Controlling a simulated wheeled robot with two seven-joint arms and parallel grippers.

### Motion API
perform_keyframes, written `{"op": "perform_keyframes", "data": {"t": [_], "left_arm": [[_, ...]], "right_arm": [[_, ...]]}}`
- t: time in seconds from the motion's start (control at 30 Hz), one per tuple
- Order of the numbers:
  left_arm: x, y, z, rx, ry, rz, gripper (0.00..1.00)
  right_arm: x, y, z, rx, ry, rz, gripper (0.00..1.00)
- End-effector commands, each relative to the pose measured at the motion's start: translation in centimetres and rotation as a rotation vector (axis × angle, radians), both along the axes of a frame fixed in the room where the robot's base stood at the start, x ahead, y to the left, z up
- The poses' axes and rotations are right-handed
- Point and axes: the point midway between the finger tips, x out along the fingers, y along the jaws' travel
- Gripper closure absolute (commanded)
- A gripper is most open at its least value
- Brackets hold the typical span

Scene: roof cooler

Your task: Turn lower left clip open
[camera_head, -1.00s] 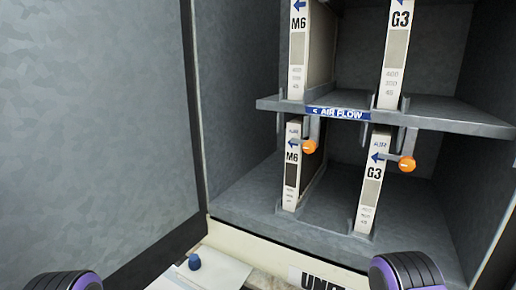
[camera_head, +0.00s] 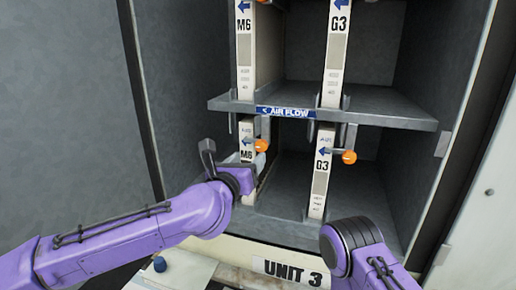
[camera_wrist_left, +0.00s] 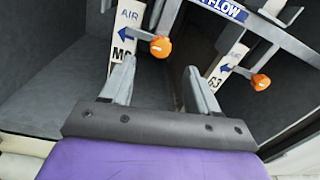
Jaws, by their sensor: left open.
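The lower left clip has an orange knob (camera_head: 261,145) on a grey arm under the shelf, in front of the lower M6 filter (camera_head: 246,142). In the left wrist view the knob (camera_wrist_left: 160,46) is ahead, above the gap between the fingertips, and its arm points to the left across the filter's face. My left gripper (camera_wrist_left: 162,75) is open and empty, below and close to the knob; no contact shows. In the head view its fingers are largely hidden behind my wrist. My right arm shows at the lower right, but its gripper is out of view.
The lower right clip's orange knob (camera_head: 348,157) is in front of the lower G3 filter (camera_head: 320,180). The shelf (camera_head: 390,108) with the AIR FLOW label is above. A blue knob (camera_head: 160,264) is below the cabinet. The lower bay right of G3 is free.

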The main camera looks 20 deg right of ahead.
Motion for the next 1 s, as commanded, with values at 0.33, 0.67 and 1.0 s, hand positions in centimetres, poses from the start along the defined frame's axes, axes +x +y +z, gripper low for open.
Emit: {"op": "perform_keyframes", "data": {"t": [0.33, 0.67, 1.0], "left_arm": [[5.4, -4.2, 0.3, 0.002, 0.003, 0.001, 0.40], [6.2, -4.7, -0.1, 0.003, 0.000, -0.001, 0.40], [6.2, -4.7, -0.1, 0.004, -0.001, -0.001, 0.96]], "right_arm": [[0.0, 0.0, 3.7, 0.000, 0.000, 0.000, 0.00], [0.0, 0.0, 3.8, 0.000, 0.000, 0.000, 0.00], [0.0, 0.0, 3.8, 0.000, 0.000, 0.000, 0.00]]}}
